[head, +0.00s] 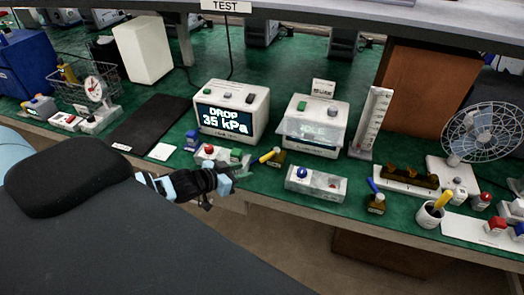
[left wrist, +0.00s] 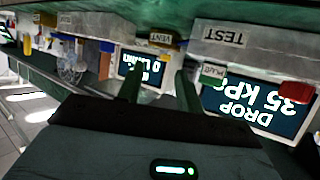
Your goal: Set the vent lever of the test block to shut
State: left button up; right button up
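The test block (head: 212,158) is a low grey block with a red knob and a green plug, on the green bench before the "DROP 35 kPa" display. Its "TEST" label shows upside down in the left wrist view (left wrist: 225,40). The vent lever (head: 266,157) is yellow, on a small brass body at the block's right end; the handle points left. A "VENT" label (left wrist: 162,39) shows beyond my fingers in the wrist view. Which setting the lever marks is not readable. My left gripper (head: 240,173) is open and empty, just in front of the lever. My right gripper is out of view.
The pressure display (head: 231,112) and a clear-covered instrument (head: 311,128) stand behind. A grey block with a blue knob (head: 316,183) lies to the right. A brass valve with a blue lever (head: 376,202) and a pen cup (head: 430,214) stand farther right.

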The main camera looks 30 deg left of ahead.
aim_at(262, 159)
pick_arm(q)
jog(key=shift+w+a+r, duration=0.65)
jog(key=shift+w+r, duration=0.05)
jog(key=shift+d, duration=0.15)
jog(key=b+x, duration=0.1)
jog(key=x, duration=0.4)
jog(key=shift+w+f, duration=0.2)
jog(key=shift+w, duration=0.15)
jog(key=shift+x, duration=0.9)
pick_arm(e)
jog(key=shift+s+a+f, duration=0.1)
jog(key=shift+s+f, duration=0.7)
pick_arm(q)
jog(key=shift+r, duration=0.15)
jog(key=shift+c, duration=0.2)
grip_shut()
